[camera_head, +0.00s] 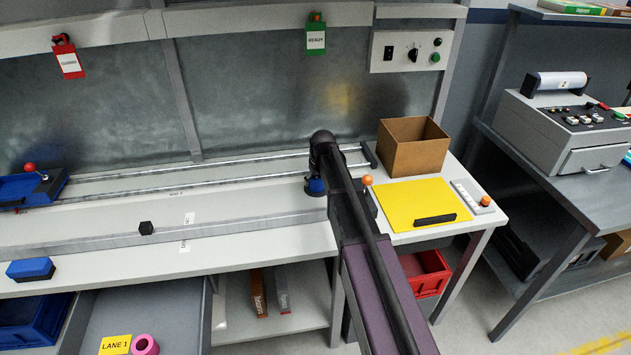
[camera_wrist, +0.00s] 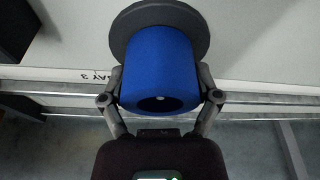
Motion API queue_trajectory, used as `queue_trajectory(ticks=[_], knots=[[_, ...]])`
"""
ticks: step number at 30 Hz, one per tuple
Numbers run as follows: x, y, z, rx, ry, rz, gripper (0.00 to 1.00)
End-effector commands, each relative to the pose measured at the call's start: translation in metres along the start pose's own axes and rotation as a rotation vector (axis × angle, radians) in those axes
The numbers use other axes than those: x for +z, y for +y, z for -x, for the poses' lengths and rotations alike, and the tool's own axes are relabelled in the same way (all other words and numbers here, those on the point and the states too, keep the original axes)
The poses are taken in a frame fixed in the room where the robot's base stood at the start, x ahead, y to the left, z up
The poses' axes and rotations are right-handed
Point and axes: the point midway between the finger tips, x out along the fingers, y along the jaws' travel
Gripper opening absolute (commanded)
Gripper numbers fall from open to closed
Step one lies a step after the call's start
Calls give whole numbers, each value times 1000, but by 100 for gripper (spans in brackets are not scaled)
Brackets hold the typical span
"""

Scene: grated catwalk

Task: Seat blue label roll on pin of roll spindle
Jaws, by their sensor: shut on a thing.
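The blue label roll (camera_wrist: 157,62) is between the two fingers of my gripper (camera_wrist: 160,80) in the wrist view, with one finger on each side. In its dark bore a small pale spot shows, perhaps the tip of the pin. Behind the roll is the round dark grey base of the roll spindle (camera_wrist: 198,18), and the roll overlaps it. I cannot tell whether the roll touches the base. In the head view a bit of the blue roll (camera_head: 315,187) shows under my wrist at the bench. My arm hides most of the spindle there.
An open cardboard box (camera_head: 413,150) and a yellow mat (camera_head: 425,202) with a black bar (camera_head: 435,219) lie right of my arm. Metal rails (camera_head: 230,172) run along the bench. A pink roll (camera_head: 145,344) lies in the open drawer.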

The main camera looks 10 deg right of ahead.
Motion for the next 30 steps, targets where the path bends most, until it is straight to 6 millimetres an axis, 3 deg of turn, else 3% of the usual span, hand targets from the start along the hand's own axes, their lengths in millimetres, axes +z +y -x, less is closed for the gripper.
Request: queue_trajectory(ticks=[8,9,11,30], knots=[[0,0,0,0,0,0,30],[0,0,0,0,0,0,86],[0,0,0,0,0,0,100],[-1,0,2,0,0,1,100]])
